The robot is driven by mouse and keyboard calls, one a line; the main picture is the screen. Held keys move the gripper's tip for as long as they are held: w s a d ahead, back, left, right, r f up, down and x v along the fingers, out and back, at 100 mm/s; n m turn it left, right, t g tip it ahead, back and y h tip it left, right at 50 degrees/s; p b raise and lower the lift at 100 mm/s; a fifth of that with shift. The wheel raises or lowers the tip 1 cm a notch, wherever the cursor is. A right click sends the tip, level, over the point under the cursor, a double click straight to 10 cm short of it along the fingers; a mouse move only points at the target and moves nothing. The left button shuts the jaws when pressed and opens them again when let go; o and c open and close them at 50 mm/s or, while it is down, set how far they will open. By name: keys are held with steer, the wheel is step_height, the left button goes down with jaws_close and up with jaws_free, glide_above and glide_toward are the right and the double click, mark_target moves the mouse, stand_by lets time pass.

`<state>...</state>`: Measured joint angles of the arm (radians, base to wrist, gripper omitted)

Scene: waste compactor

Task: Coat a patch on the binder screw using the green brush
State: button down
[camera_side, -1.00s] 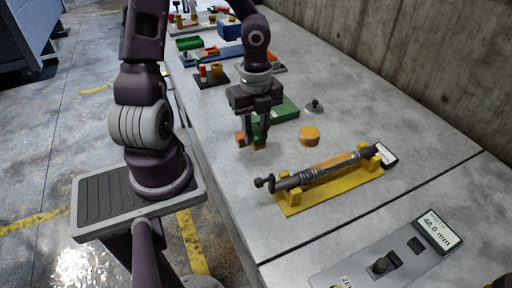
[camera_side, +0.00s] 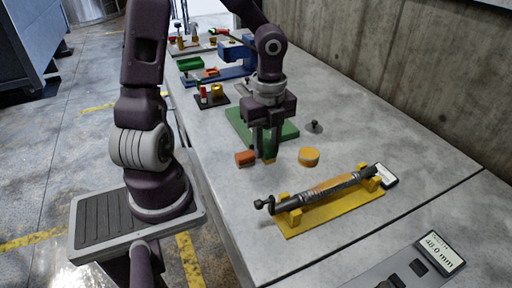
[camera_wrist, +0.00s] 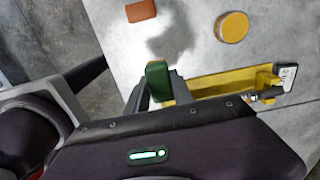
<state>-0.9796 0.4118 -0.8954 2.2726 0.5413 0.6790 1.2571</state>
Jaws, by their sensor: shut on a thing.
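The binder screw (camera_side: 325,187), a dark threaded rod with an orange-brown middle stretch, lies in a yellow cradle (camera_side: 310,213). It has a knobbed left end. In the wrist view the yellow cradle (camera_wrist: 215,82) shows past the fingers, with most of the screw hidden. My gripper (camera_side: 267,152) points down, behind and left of the cradle, apart from the screw. It is shut on the green brush (camera_wrist: 158,80), whose green handle stands between the fingers. In the side view the fingers mostly hide the brush; a small yellowish tip shows below them.
An orange block (camera_side: 245,158) and a yellow round tin (camera_side: 309,156) flank my gripper. A green plate (camera_side: 288,131) and a small black-knobbed disc (camera_side: 314,127) lie behind. A display (camera_side: 440,252) stands at front right. A concrete wall bounds the right. Bench left of the cradle is clear.

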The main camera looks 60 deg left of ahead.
step_height(320, 180, up, 5)
glide_above(310, 191)
steer(key=shift+s+d+f, duration=0.1)
steer(key=shift+f, duration=1.7)
steer(key=shift+s+f, duration=0.1)
steer(key=shift+f, duration=1.7)
steer(key=shift+w+f, duration=0.1)
steer(key=shift+f, duration=0.6)
steer(key=w, duration=0.4)
steer(key=shift+r, duration=0.25)
steer(key=shift+s+f, duration=0.15)
steer(key=shift+s, duration=1.9)
step_height(310, 191, up, 8)
